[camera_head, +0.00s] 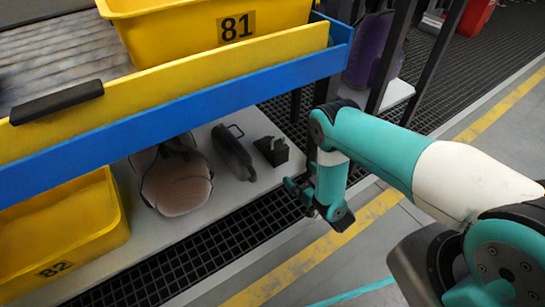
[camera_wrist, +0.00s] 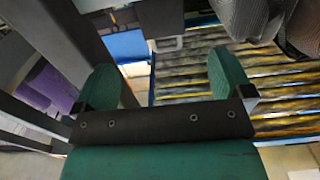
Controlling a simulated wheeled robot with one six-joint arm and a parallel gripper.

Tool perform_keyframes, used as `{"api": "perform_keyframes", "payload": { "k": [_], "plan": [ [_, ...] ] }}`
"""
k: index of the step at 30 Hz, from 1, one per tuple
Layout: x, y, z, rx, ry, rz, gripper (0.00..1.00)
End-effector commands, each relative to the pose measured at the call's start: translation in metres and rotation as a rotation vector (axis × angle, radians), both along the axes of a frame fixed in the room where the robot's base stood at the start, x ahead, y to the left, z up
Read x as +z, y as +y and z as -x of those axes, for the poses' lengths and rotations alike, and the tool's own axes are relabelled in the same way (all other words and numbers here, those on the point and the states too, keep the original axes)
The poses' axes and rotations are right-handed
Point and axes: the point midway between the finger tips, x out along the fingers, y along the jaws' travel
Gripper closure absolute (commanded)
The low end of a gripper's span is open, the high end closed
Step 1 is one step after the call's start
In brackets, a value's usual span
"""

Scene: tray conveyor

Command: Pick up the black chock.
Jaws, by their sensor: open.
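The black chock (camera_head: 272,150) looks like a small, notched black block. It sits on the white shelf under the blue-edged conveyor in the head view, near the shelf's right part. My gripper (camera_head: 297,190) is in front of the shelf, to the lower right of the chock and apart from it. In the wrist view my gripper (camera_wrist: 165,75) shows two green fingers spread wide with nothing between them.
Left of the chock are a dark handled tool (camera_head: 232,152) and a brownish ear-muff-like object (camera_head: 177,182). Yellow bin 82 (camera_head: 60,235) stands far left. The blue conveyor rail (camera_head: 180,118) overhangs the shelf. Black posts (camera_head: 392,55) and a purple object (camera_head: 370,48) stand right.

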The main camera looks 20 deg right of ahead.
Motion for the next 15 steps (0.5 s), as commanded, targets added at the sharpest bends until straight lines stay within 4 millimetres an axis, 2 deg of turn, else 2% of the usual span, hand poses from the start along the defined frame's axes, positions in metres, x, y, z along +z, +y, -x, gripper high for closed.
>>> {"api": "perform_keyframes", "payload": {
  "k": [1,13,15],
  "plan": [
    [-0.008,0.001,-0.002,0.001,-0.001,0.001,0.02],
    [-0.005,0.006,-0.009,0.003,-0.002,0.000,0.02],
    [-0.001,0.011,-0.023,0.006,-0.007,0.000,0.02]
  ]
}}
